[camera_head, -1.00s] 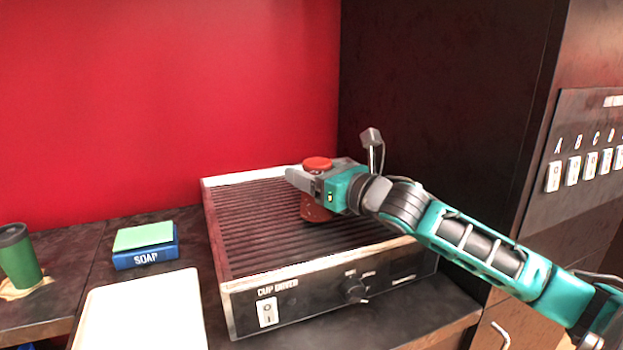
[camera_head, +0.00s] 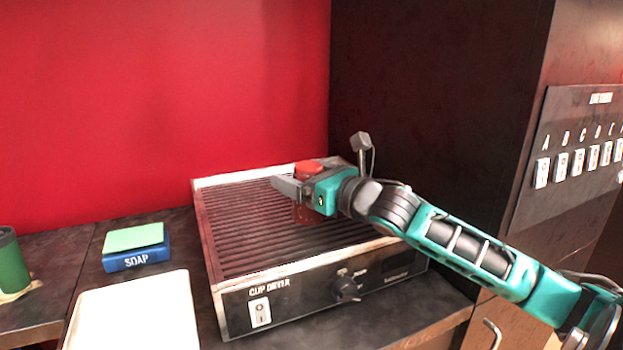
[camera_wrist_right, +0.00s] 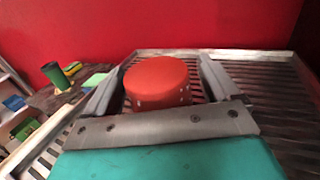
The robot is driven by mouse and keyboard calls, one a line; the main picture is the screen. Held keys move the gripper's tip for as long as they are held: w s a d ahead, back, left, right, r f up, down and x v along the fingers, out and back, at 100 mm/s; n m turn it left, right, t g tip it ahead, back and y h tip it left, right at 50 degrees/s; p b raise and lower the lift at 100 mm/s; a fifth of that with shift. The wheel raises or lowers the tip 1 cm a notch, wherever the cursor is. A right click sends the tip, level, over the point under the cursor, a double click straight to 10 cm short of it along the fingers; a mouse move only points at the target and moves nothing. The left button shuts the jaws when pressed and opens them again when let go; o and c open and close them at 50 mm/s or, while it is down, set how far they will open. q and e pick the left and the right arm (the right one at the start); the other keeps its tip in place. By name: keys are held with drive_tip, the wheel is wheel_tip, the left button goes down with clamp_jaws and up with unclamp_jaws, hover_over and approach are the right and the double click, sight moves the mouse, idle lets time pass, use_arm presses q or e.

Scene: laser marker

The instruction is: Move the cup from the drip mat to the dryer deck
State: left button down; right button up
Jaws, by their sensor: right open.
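A red cup with a red lid (camera_head: 309,168) stands upright on the ribbed deck of the cup dryer (camera_head: 245,235). My right gripper (camera_head: 293,188) is at the cup, with its fingers on either side of it. In the right wrist view the red cup (camera_wrist_right: 157,82) sits between the two open fingers (camera_wrist_right: 160,85), with a visible gap on each side. The cup's lower part is partly hidden by the gripper in the head view. A green cup (camera_head: 12,262) stands on a light mat (camera_head: 20,292) at the far left. My left gripper is not in view.
A blue soap box with a green sponge on top (camera_head: 136,248) and a white tray (camera_head: 130,315) lie left of the dryer. A dark cabinet wall (camera_head: 420,110) rises close to the right. The deck's left half is clear.

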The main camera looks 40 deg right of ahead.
drive_tip(key=shift+s+d, duration=0.1)
drive_tip(key=shift+s, duration=0.3)
drive_tip(key=shift+s+d+b, duration=0.15)
drive_tip(key=shift+s+d, duration=0.05)
drive_tip(key=shift+s, duration=0.95)
drive_tip(key=shift+s+d+b, duration=0.15)
drive_tip(key=shift+s, duration=1)
drive_tip(key=shift+s+d+r+p, duration=0.1)
drive_tip(key=shift+s+d+p, duration=0.1)
drive_tip(key=shift+s, duration=0.85)
drive_tip(key=shift+s+d+f+p, duration=0.1)
drive_tip(key=shift+s+p, duration=0.1)
drive_tip(key=shift+s, duration=0.9)
drive_tip(key=shift+s+d+r+p, duration=0.1)
drive_tip(key=shift+s+d+p, duration=0.1)
drive_tip(key=shift+s, duration=0.85)
